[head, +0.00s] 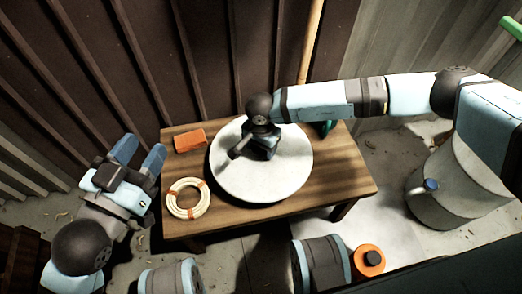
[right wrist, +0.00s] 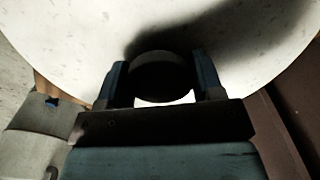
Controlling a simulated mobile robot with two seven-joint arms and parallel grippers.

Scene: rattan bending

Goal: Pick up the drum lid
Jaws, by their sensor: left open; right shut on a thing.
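The drum lid (head: 285,180) is a large round whitish disc over the wooden table, and it fills the top of the right wrist view (right wrist: 70,40). A dark round knob (right wrist: 160,75) stands at its middle. My right gripper (head: 262,150) is above the middle of the lid, and its two blue fingers (right wrist: 162,82) are shut on the knob from both sides. The arm hides the knob in the head view. I cannot tell whether the lid touches the table. My left gripper (head: 139,152) is open and empty, left of the table.
The wooden table (head: 345,180) carries an orange block (head: 190,140) and a pale coil with orange ties (head: 187,198), both left of the lid. A grey-white drum (head: 450,185) stands on the floor at right. Ribbed walls (head: 200,60) close off the back.

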